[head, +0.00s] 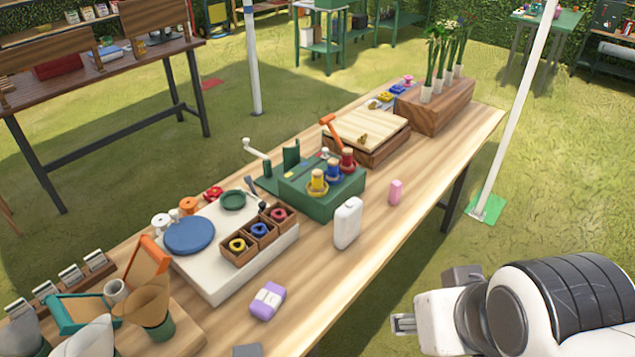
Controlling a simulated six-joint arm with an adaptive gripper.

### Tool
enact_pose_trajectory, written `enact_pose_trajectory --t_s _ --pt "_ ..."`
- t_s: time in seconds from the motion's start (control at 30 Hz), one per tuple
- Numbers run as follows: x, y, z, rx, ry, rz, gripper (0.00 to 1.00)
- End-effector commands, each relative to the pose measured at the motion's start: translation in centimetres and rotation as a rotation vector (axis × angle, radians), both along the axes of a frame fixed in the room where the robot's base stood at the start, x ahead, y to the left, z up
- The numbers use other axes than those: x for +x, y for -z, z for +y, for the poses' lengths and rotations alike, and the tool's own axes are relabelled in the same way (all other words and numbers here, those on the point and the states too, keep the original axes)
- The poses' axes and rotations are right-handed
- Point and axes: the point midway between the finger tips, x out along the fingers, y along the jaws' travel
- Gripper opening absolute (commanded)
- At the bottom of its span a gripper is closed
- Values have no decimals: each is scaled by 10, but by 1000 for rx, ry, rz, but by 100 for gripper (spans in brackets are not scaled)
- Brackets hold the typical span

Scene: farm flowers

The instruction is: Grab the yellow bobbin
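A yellow bobbin (317,182) stands upright on top of a green box (318,206) near the middle of the table, at the left end of a row with a blue bobbin (333,170) and a red bobbin (347,160). Another yellow ring-shaped piece (237,245) lies in the left compartment of a small wooden tray. My gripper (401,323) is at the lower right, off the table's near edge and well apart from the bobbins. Its fingers are small and seen side-on, so I cannot tell whether they are open.
A white upright case (347,223) and a pink block (395,192) stand in front of the green box. A lilac packet (267,300) lies nearer. The table's right front edge is bare.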

Motion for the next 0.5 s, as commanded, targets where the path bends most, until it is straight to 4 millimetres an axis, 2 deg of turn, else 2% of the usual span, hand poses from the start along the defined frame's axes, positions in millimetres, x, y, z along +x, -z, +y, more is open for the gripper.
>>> enact_pose_trajectory --t_s 0.33,0.5 --pt "1 0 0 0 0 -1 40" --pt "12 -2 0 -2 -1 -13 40"
